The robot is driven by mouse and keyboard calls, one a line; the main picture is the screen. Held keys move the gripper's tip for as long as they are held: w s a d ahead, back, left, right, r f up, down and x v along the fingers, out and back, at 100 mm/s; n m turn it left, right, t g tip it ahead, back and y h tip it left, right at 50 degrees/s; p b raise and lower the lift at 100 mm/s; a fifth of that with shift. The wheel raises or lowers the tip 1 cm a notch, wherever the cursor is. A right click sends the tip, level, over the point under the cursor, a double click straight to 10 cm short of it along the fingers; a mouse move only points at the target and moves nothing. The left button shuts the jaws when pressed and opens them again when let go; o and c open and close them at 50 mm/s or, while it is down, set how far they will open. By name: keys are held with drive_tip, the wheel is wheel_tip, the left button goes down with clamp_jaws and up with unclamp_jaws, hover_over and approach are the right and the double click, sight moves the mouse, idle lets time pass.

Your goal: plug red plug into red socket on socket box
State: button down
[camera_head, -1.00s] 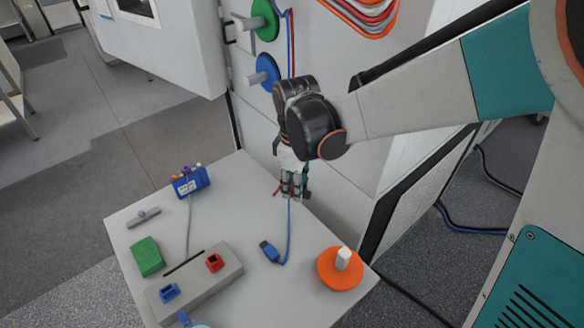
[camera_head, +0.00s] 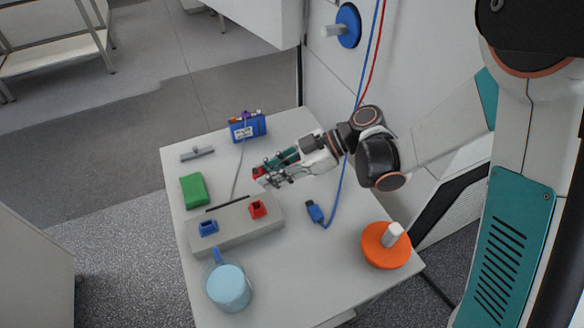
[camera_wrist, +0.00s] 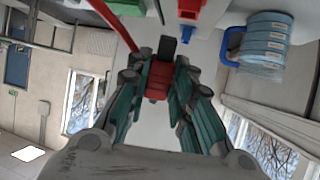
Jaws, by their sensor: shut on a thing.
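My gripper (camera_head: 268,178) is shut on the red plug (camera_head: 258,173) and holds it above the table, just behind the socket box (camera_head: 236,233). In the wrist view the red plug (camera_wrist: 157,82) sits between the teal fingers, with a red cable (camera_wrist: 112,22) running up and left from it. The red socket (camera_head: 258,209) is on the right part of the grey box top, apart from the plug. The blue socket (camera_head: 208,227) is on the left part. I cannot tell the height gap between plug and socket.
A blue plug (camera_head: 315,212) with its cable lies right of the box. A green block (camera_head: 193,190), grey bar (camera_head: 198,153) and blue holder (camera_head: 247,128) stand behind.

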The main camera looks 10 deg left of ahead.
drive_tip(key=n+g, duration=0.1)
drive_tip(key=s+a+g+y+b, duration=0.1)
drive_tip(key=g, duration=0.1)
drive_tip(key=shift+a+n, duration=0.3)
drive_tip(key=shift+n, duration=0.1)
drive_tip(key=shift+s+a+r+n+g+y+b, duration=0.25)
drive_tip(key=shift+g+y+b, duration=0.2)
drive_tip(key=shift+g, duration=0.25)
drive_tip(key=shift+n+g+y, duration=0.35)
drive_tip(key=shift+g+y, duration=0.3)
drive_tip(key=shift+g, duration=0.15)
drive_tip(key=shift+s+d+f+b, duration=0.1)
drive_tip(key=shift+s+f+b, duration=0.15)
drive_tip(key=shift+f+b, duration=0.85)
drive_tip(key=shift+s+d+f+b, duration=0.1)
drive_tip(key=shift+s+f+b, duration=0.1)
drive_tip(key=shift+f+b, duration=0.8)
drive_tip(key=shift+f+p, duration=0.25)
drive_tip(key=shift+p, duration=0.05)
drive_tip(key=shift+b, duration=0.35)
drive_tip(key=shift+d+f, duration=0.1)
drive_tip(key=shift+f, duration=1.35)
idle(0.6)
drive_tip(key=c, duration=1.3)
unclamp_jaws()
